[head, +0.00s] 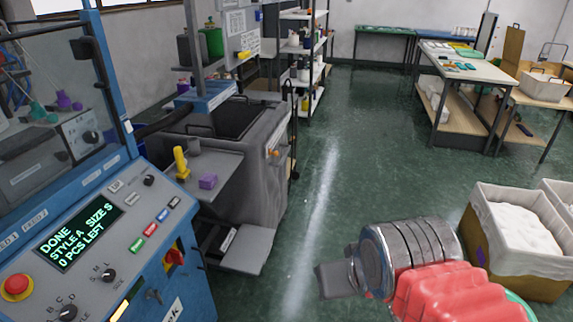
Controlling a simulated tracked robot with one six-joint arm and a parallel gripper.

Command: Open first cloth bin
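The nearest knitting machine (185,290) stands at the left, blue-framed. Its screen (75,238) reads "DONE, STYLE A, SIZE S, 0 PCS LEFT". Behind it stands a large grey box-like unit (262,180) with an orange handle (273,152) on its upper side. I cannot tell whether this unit is the cloth bin, and no label says so. My arm reaches in from the bottom right with a red ribbed cover and metal rings. At its left end is my gripper (336,280), a dark grey block over the floor, apart from the machines. Its fingers cannot be made out.
A grey shelf (232,164) holds a yellow item (180,162) and a purple block (208,181). Lined bins with white contents (525,228) stand at the right. The green aisle floor (345,165) is clear. Shelves (303,60) and tables (470,70) stand farther back.

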